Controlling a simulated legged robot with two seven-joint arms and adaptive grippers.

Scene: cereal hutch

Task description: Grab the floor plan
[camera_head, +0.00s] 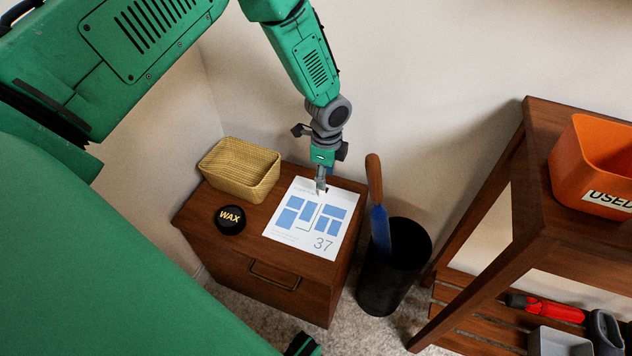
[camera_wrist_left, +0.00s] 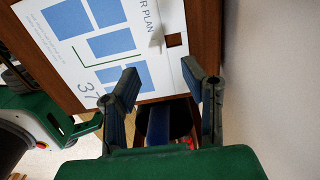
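The floor plan (camera_head: 310,218) is a white sheet with blue blocks and the number 37, lying flat on top of a brown wooden cabinet (camera_head: 200,213). It also shows in the left wrist view (camera_wrist_left: 75,50), partly cut off by the frame. My left gripper (camera_head: 321,187) points down over the sheet's far edge and looks narrow from the head. In the left wrist view its two fingers (camera_wrist_left: 165,85) are spread apart with nothing between them. I cannot tell whether the fingertips touch the sheet.
A woven basket (camera_head: 240,170) and a black WAX tin (camera_head: 230,219) stand on the cabinet left of the sheet. A black bin (camera_head: 396,267) holding a wooden-handled blue tool (camera_head: 379,215) stands close at right. An orange USED bin (camera_head: 590,165) sits on a wooden shelf farther right.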

